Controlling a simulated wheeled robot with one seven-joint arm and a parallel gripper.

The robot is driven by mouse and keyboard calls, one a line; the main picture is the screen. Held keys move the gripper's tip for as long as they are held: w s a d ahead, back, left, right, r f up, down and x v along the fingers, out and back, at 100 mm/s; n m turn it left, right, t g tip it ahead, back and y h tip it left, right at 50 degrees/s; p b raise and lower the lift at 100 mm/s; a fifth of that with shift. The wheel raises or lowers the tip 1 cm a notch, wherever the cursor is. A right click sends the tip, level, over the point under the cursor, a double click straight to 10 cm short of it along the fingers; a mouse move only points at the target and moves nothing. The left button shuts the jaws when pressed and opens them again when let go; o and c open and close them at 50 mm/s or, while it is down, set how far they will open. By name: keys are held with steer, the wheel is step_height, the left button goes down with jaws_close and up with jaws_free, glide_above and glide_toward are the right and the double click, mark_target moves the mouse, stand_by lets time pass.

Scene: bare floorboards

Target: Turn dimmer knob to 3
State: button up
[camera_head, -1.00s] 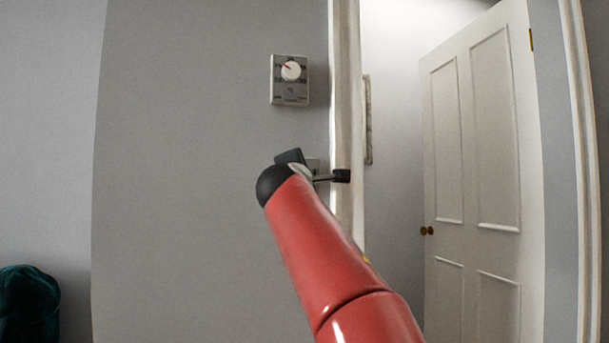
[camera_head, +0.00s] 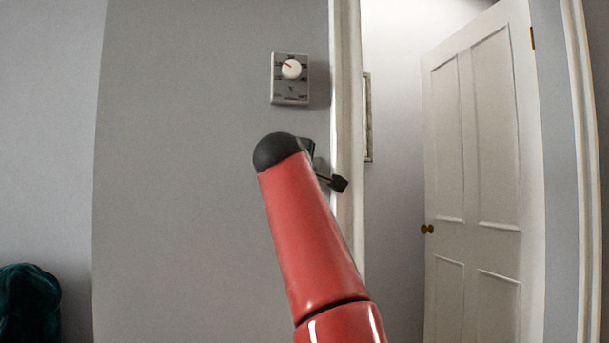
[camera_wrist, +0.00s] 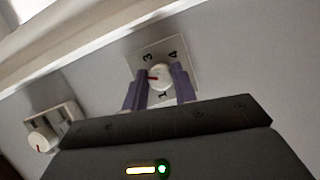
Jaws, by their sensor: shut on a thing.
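The white dimmer knob (camera_wrist: 160,76) sits on a pale square plate (camera_wrist: 185,60) in the wrist view. Figures 3, 4 and 1 show around it. Its red mark points left in the picture, between the 3 and the 1; a finger covers part of the plate there. My gripper (camera_wrist: 159,82) is shut on the knob, one purple finger on each side. In the head view my red arm with its black end hides the knob and plate; only a dark part of my gripper (camera_head: 308,147) shows past it.
A second panel (camera_head: 290,95) with a white knob and red mark hangs higher on the grey wall; it also shows in the wrist view (camera_wrist: 62,117). A white door frame (camera_head: 346,120) stands just right. The door (camera_head: 480,150) is open. A dark green object (camera_head: 28,305) is at lower left.

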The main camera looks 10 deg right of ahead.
steer(key=shift+f, duration=0.15)
steer(key=o, duration=1)
steer(key=shift+c, duration=0.2)
steer(key=shift+s, duration=0.1)
steer(key=b+v, duration=0.2)
steer(key=v, duration=0.5)
steer(key=shift+s+b, duration=0.25)
steer(key=shift+b, duration=0.15)
steer(key=shift+a, duration=0.1)
